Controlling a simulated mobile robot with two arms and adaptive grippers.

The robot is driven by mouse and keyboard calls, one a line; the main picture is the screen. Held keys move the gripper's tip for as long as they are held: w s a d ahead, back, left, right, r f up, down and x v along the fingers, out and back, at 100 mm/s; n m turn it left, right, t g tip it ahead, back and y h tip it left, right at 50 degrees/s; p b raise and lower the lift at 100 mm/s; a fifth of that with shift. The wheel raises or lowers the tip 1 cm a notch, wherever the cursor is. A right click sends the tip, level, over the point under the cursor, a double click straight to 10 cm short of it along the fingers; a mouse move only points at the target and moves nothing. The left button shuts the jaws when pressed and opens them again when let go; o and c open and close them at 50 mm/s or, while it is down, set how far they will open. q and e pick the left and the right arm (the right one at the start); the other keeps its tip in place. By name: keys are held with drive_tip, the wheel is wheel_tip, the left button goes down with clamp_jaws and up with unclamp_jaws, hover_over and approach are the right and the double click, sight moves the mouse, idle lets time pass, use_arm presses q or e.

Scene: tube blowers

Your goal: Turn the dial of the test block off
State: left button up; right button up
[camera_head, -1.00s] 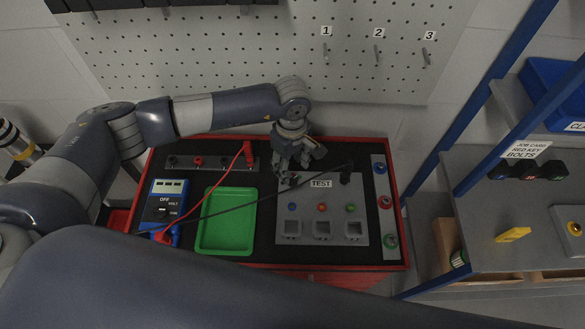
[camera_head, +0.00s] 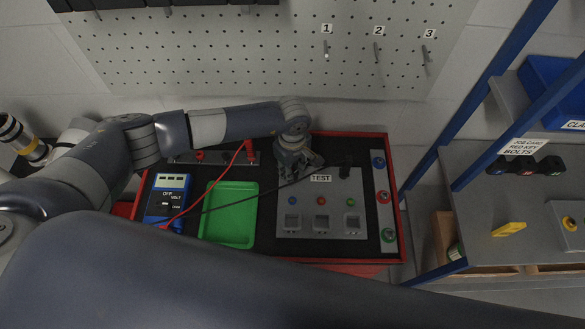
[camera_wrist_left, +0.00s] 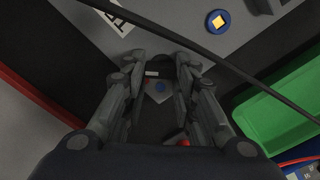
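The grey test block (camera_head: 325,218), with a TEST label (camera_head: 321,178), lies in the right half of the red-rimmed tray. Blue, red and green round parts sit in a row on it, above three square sockets. My left gripper (camera_head: 300,172) is low over the block's upper left corner and hides what is there. In the left wrist view the left gripper (camera_wrist_left: 160,68) has its fingers spread apart. A small grey part with a blue spot (camera_wrist_left: 160,88) shows between them; I cannot tell whether they touch it. The dial cannot be made out clearly. My right gripper is not in view.
A green bin (camera_head: 230,214) and a blue meter (camera_head: 167,200) lie left of the block. A pegboard (camera_head: 270,60) stands behind; a shelf (camera_head: 520,240) stands at right.

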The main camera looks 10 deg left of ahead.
use_arm(q)
drive_tip(key=shift+o, duration=0.2)
drive_tip(key=shift+n, duration=0.3)
drive_tip(key=shift+f+n+b, duration=0.15)
drive_tip(key=shift+n+b, duration=1.05)
drive_tip(key=shift+b, duration=0.05)
drive_tip(key=n+b, duration=0.2)
drive_tip(key=n, duration=0.1)
drive_tip(key=shift+s+n+b, duration=0.1)
drive_tip(key=shift+n+b, duration=0.2)
drive_tip(key=n+b, duration=0.2)
drive_tip(key=n, duration=0.2)
drive_tip(key=shift+s+n+b, duration=0.1)
drive_tip(key=shift+n+b, duration=0.2)
drive_tip(key=shift+b, duration=0.1)
drive_tip(key=n+b, duration=0.2)
drive_tip(key=n, duration=0.1)
drive_tip(key=shift+n, duration=0.3)
drive_tip(key=n+b, duration=0.3)
drive_tip(key=n, duration=0.3)
drive_tip(key=shift+s, duration=0.15)
drive_tip(key=n+b, duration=0.1)
drive_tip(key=n, duration=0.2)
drive_tip(key=shift+d+r+n+b, duration=0.1)
drive_tip(key=shift+r+n+b, duration=0.1)
drive_tip(key=shift+n+b, duration=0.15)
drive_tip(key=shift+r+n+b, duration=0.1)
drive_tip(key=shift+n+b, duration=0.25)
drive_tip(key=shift+n, duration=0.9)
